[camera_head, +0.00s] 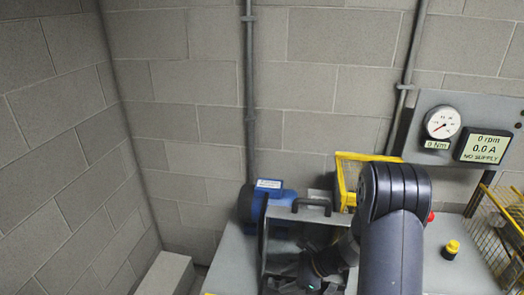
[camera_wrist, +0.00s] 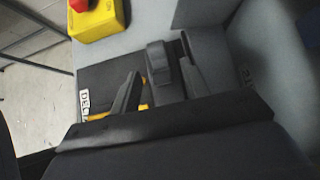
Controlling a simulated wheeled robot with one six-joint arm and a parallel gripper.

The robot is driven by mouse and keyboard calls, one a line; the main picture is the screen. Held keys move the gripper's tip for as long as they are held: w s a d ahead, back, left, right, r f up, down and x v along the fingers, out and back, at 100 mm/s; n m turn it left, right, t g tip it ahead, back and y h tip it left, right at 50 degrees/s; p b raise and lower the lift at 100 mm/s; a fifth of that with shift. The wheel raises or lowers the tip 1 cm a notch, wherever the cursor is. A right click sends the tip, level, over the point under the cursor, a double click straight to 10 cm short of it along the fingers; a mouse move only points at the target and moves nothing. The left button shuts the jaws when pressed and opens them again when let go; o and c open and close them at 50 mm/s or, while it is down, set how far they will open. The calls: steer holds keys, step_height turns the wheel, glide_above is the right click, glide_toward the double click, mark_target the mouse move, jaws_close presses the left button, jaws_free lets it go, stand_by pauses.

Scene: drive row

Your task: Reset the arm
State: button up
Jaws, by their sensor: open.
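My dark arm rises at the right of centre in the head view and bends down over the bench. My gripper (camera_wrist: 150,88) shows in the wrist view as dark fingers standing apart, so it is open. Nothing is clearly held between them. A dark plate with white lettering (camera_wrist: 84,100) lies behind the fingers, with yellow bits beside them. I cannot tell whether the fingers touch anything. In the head view the arm hides most of the gripper's surroundings.
A blue motor (camera_head: 262,200) and a grey guard with a handle (camera_head: 310,205) stand on the bench. A yellow frame (camera_head: 350,165) is behind my arm. A yellow-black knob (camera_head: 451,250), a dial (camera_head: 442,122) and a display (camera_head: 483,147) are right. A red-yellow stop box (camera_wrist: 97,22) is near my gripper.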

mark_target(281, 282)
steer(key=x, duration=0.3)
steer(key=shift+a, duration=0.1)
steer(key=shift+r+m+t+p, duration=0.1)
steer(key=shift+m+t+p, duration=0.25)
steer(key=shift+p, duration=0.25)
steer(key=shift+s+d+r, duration=0.15)
steer(key=shift+d+r, duration=0.25)
steer(key=shift+d, duration=0.2)
